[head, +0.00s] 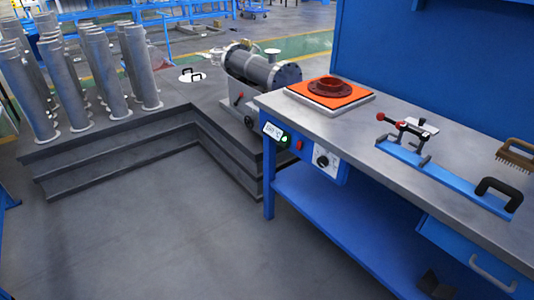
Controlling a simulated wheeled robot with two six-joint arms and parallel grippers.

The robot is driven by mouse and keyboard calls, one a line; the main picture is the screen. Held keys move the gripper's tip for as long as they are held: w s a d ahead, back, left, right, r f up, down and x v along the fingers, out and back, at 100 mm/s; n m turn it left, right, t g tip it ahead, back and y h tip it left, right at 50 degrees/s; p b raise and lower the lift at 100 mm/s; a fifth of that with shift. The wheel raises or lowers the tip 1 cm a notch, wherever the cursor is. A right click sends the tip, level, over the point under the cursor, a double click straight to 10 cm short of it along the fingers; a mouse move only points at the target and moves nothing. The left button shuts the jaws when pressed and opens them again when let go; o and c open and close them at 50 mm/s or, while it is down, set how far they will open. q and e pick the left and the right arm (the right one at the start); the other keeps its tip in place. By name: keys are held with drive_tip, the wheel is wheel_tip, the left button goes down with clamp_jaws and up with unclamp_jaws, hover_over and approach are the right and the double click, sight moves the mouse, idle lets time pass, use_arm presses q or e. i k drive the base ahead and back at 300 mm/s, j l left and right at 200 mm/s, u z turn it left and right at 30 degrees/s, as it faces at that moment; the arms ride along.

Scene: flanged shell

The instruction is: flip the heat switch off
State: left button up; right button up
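A control panel (326,162) is on the front edge of the workbench. It carries a lit display (272,130), a green lamp (284,139), a small red switch (299,145) and a round black knob (323,161). The frame has no readable label telling which one is the heat switch, and the red switch's position is too small to tell. Above the panel, an orange plate (357,98) on a pale base holds a dark red flanged ring (330,85). Neither of my grippers is in view.
The grey benchtop (400,115) also holds a blue clamp fixture (440,178) and a brush (517,154). A stepped grey platform (110,155) with upright flanged tubes (105,75) and a horizontal flanged cylinder (262,70) stands left. Floor (170,240) before the bench is clear.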

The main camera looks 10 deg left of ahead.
sight(299, 146)
drive_tip(key=i+j, duration=0.3)
drive_tip(key=j, duration=0.2)
drive_tip(key=i+j, duration=0.3)
drive_tip(key=j, duration=0.2)
drive_tip(key=i+j, duration=0.3)
drive_tip(key=j, duration=0.15)
drive_tip(key=i+j+u, duration=0.1)
drive_tip(key=i+j, duration=0.2)
drive_tip(key=j, duration=0.2)
